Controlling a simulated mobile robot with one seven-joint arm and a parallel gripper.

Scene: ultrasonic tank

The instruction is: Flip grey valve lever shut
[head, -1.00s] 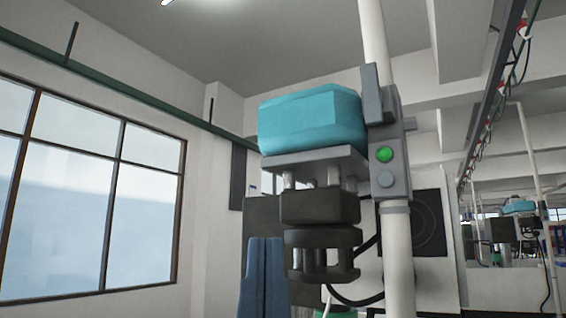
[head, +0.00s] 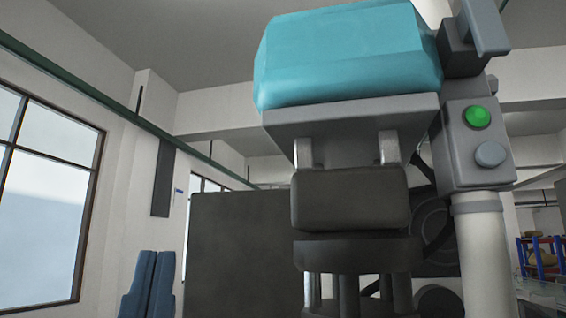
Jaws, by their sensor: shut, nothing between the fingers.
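A grey lever (head: 484,24) stands up at the top right of the head view, its upper end close to the top edge. It sits on a dark grey block beside the teal-topped machine, above a grey control box (head: 476,145). The lever is roughly upright and leans a little to the left at its top. I take this to be the valve lever; no pipe or valve body shows clearly. My gripper is not in view, so its place relative to the lever cannot be seen.
The machine's teal cover (head: 348,55) fills the upper middle, with dark blocks (head: 350,200) on metal posts below. The control box has a green button (head: 477,117) and sits on a pale pole (head: 487,255). A large dark panel (head: 238,250) and blue chairs (head: 152,285) stand behind.

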